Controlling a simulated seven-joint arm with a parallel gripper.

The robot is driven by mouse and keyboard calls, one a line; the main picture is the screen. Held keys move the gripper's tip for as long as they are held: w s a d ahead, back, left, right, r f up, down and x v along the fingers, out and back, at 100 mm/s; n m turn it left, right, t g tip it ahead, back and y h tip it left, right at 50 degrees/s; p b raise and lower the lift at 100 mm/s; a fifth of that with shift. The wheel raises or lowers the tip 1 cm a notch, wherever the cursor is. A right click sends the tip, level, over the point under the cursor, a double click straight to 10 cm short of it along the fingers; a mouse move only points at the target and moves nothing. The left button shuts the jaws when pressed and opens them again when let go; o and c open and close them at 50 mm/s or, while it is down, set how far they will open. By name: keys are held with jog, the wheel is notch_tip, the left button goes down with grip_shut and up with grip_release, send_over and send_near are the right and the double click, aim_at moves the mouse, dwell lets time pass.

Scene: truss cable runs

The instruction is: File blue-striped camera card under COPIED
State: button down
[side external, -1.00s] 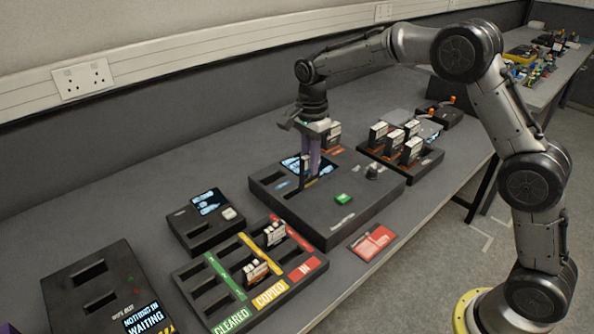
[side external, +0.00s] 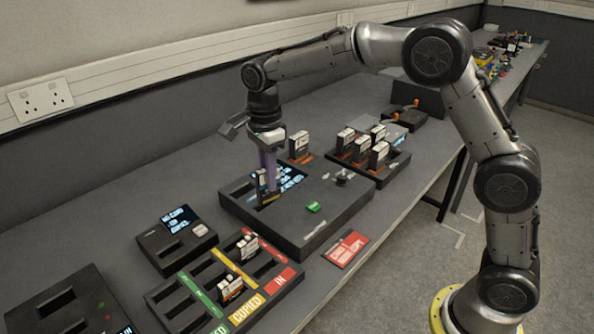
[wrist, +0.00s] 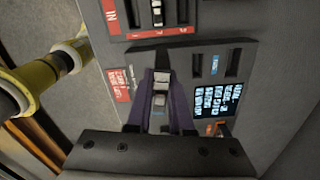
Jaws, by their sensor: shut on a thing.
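My gripper (side external: 269,188), with purple fingers, is shut on a dark card (side external: 262,184) with a pale top, held upright above the left part of the dark reader box (side external: 320,225). The filing rack (side external: 178,312) has a green strip, a yellow COPIED label (side external: 245,309) and a red IN label (side external: 284,277). Two cards stand in it, one at the back (side external: 246,246), one nearer the front (side external: 229,288).
A small screened box (side external: 175,240) stands left of the reader, and a slotted box (side external: 70,305) at the front left. A tray of several cards (side external: 395,168) lies right. A red leaflet (side external: 345,248) lies near the table edge. The reader has a lit screen (side external: 291,178).

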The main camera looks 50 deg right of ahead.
jog(key=a+f+n, duration=0.1)
jog(key=a+f, duration=0.2)
jog(key=a, duration=0.6)
jog(key=a+f+n, duration=0.1)
jog(key=a+f, duration=0.2)
jog(key=a, duration=0.5)
notch_tip(320, 180, down, 6)
jog(key=shift+w+f, duration=0.1)
jog(key=shift+f, duration=1.65)
dwell(2.5)
jog(key=shift+c, duration=2.1)
grip_release()
